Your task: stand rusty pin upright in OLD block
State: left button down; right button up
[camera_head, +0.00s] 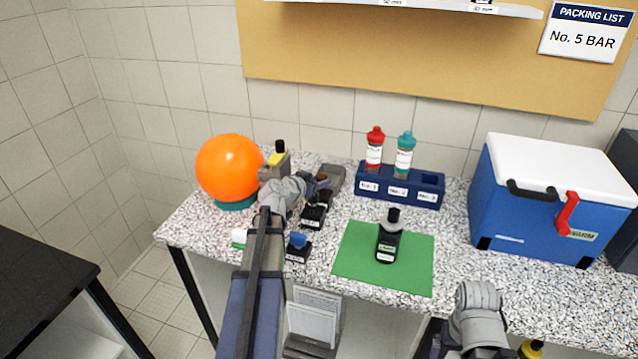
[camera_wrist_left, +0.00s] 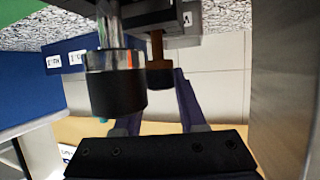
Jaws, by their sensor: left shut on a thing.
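In the left wrist view, which appears upside down, the rusty pin (camera_wrist_left: 157,52) has a brown shaft and a dark knob. My left gripper (camera_wrist_left: 172,85) is shut on it by the knob, with purple fingers. A shiny pin (camera_wrist_left: 113,85) with a black knob is nearer that camera and hides part of one finger. In the head view my left gripper (camera_head: 322,182) is at the back left of the counter, over the black labelled block (camera_head: 313,216). I cannot read its label or tell which block is OLD. The rusty pin's lower end is not clearly visible.
Another labelled block (camera_head: 298,254) has a blue top. An orange ball (camera_head: 230,168), a blue rack (camera_head: 400,190) with two bottles and a blue cooler (camera_head: 530,215) stand around.

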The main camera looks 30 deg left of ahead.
pick_arm(q)
jog(key=shift+f, duration=0.25)
jog(key=shift+c, duration=2.4)
grip_release()
jog(key=shift+r, duration=0.1)
jog(key=shift+r, duration=0.25)
jog(key=p+v, duration=0.4)
jog(key=v, duration=0.8)
jog(key=shift+p, duration=0.4)
